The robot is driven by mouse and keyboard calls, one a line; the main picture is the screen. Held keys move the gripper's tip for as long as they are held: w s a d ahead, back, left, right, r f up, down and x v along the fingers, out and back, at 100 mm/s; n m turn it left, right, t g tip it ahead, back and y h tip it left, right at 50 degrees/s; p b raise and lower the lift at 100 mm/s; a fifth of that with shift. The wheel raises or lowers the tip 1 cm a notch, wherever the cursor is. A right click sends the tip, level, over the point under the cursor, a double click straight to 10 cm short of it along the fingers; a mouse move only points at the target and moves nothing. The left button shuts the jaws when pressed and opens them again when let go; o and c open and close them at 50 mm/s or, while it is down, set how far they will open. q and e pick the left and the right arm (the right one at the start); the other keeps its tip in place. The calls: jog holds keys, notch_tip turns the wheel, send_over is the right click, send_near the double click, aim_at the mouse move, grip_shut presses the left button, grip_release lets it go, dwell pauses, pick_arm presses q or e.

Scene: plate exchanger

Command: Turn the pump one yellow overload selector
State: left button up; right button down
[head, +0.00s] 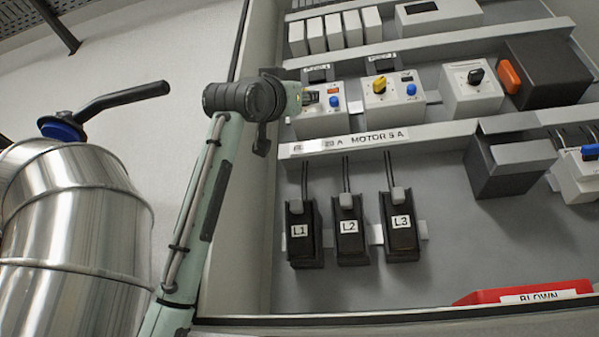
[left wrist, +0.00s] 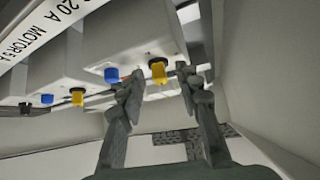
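The left overload unit (head: 322,121) is a white box on the upper rail in the head view, with a blue button (head: 334,101). Its small label above is too blurred to read surely. My left gripper (head: 307,97) is at its front and mostly hides its yellow selector there. In the left wrist view the yellow selector (left wrist: 158,71) shows between the two fingers of my left gripper (left wrist: 161,80). The fingers are open, one on each side, with gaps visible; whether either touches cannot be told. The blue button (left wrist: 111,75) is left of it. My right gripper is not in view.
A second overload unit with a yellow selector (head: 380,84) stands to the right, then a box with a black knob (head: 475,76). Black fuse holders L1, L2, L3 (head: 349,230) hang below. A red tray (head: 520,292) and a steel pipe (head: 75,240) are also near.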

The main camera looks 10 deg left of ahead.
pick_arm(q)
jog(key=shift+r, duration=0.1)
notch_tip(320, 180, up, 10)
dwell(0.5)
jog(key=shift+o, duration=0.5)
